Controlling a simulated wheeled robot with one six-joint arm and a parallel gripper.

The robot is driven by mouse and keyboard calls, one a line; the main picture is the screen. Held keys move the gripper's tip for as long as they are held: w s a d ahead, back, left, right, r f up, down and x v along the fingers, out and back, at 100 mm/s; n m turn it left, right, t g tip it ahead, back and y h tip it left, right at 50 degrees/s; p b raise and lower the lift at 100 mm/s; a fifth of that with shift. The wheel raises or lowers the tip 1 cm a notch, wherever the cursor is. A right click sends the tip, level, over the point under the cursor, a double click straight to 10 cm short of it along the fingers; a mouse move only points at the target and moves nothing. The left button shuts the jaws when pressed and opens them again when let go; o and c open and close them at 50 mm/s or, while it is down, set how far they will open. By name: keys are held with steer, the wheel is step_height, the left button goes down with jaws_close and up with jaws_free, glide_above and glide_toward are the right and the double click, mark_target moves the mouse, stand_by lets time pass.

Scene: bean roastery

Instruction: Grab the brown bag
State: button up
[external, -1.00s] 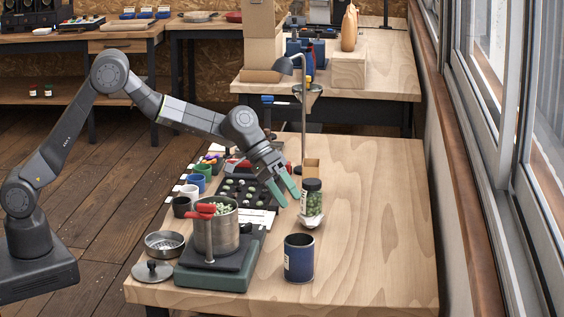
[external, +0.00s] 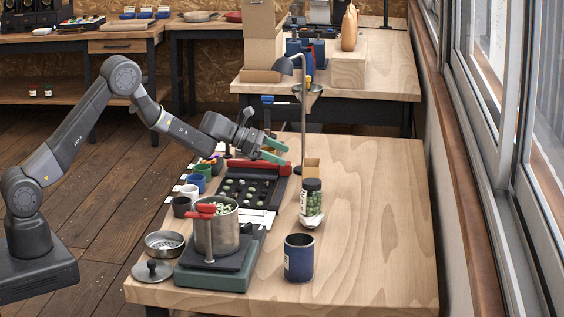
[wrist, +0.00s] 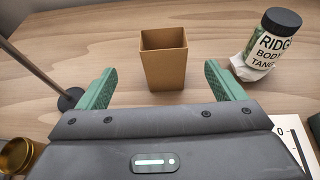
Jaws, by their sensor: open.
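The brown bag (external: 312,165) is a small, open-topped, box-like bag standing upright on the wooden table, partly hidden behind the jar in the external view. In the wrist view the brown bag (wrist: 165,66) stands ahead of my gripper, between the lines of its two green fingers, and looks empty. My gripper (external: 283,152) is open, with nothing between its fingers. It is to the left of the bag, beside the stand's pole, and apart from the bag.
A black-lidded jar of green beans (external: 311,200) stands on crumpled white material close to the bag. A thin metal pole (external: 304,120) rises on the other side. A blue canister (external: 299,258), a pot (external: 215,233) and a bean tray (external: 245,190) are nearer. The table's right side is clear.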

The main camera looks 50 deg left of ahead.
mark_target(311, 165)
steer(key=x, duration=0.3)
steer(key=p+x, duration=0.1)
steer(key=x, duration=0.2)
steer(key=p+x, duration=0.1)
steer(key=x, duration=0.2)
steer(key=shift+d+r, duration=0.3)
steer(key=shift+r, duration=0.05)
steer(key=shift+w+d+f, duration=0.3)
steer(key=shift+w+d, duration=0.1)
steer(key=c, duration=1.3)
